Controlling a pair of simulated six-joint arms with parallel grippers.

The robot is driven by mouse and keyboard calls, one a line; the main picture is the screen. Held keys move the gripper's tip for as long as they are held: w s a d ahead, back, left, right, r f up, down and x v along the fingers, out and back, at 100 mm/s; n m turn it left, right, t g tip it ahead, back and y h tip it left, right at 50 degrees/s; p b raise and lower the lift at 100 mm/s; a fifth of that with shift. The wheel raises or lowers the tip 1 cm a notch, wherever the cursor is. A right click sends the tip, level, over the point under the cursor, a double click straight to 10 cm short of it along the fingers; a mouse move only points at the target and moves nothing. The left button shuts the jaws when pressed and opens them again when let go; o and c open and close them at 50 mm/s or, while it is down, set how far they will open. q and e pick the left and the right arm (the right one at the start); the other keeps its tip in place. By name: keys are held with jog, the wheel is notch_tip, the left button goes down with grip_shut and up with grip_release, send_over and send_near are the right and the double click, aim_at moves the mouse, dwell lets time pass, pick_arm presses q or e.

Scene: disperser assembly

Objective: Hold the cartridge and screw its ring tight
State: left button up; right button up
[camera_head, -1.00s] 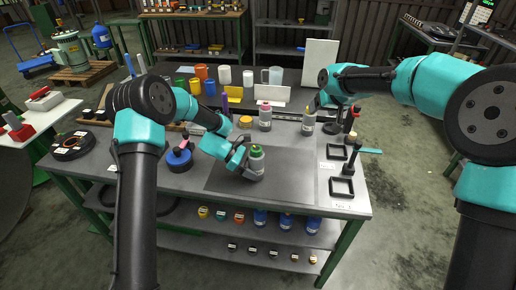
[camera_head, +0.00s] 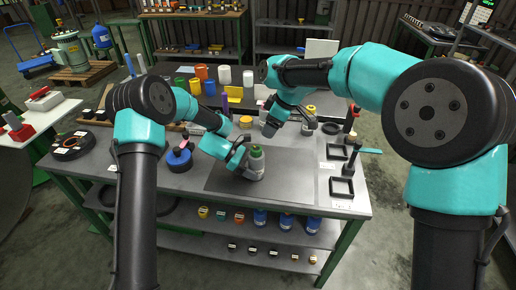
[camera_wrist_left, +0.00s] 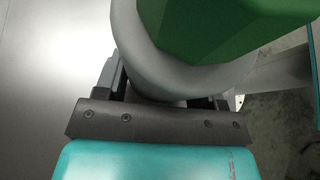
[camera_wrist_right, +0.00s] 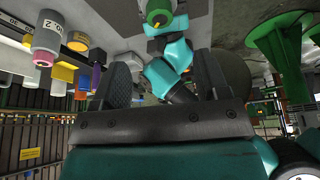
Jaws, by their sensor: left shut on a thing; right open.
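The cartridge (camera_head: 257,172) is a pale grey cylinder standing upright on the dark mat, with a green ring (camera_head: 256,152) on top. My left gripper (camera_head: 248,170) is shut on the cartridge body from the left side, below the ring. In the left wrist view the grey body (camera_wrist_left: 145,65) sits between the fingers and the green ring (camera_wrist_left: 225,25) fills the top. My right gripper (camera_head: 290,128) is open and empty, above and behind the cartridge to its right. In the right wrist view the cartridge's green ring (camera_wrist_right: 159,18) shows at the top, beyond the open fingers (camera_wrist_right: 162,82).
A blue round piece (camera_head: 179,160) lies left of the mat. Black square frames (camera_head: 341,186) stand at the right. A bottle with a pink cap (camera_wrist_right: 45,48) shows in the right wrist view. Cups and containers line the back. The mat's front (camera_head: 300,195) is clear.

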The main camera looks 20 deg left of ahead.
aim_at(258, 149)
jog(key=x, duration=1.2)
jog(key=shift+w, duration=0.1)
jog(key=shift+c, duration=0.5)
jog(key=c, duration=0.8)
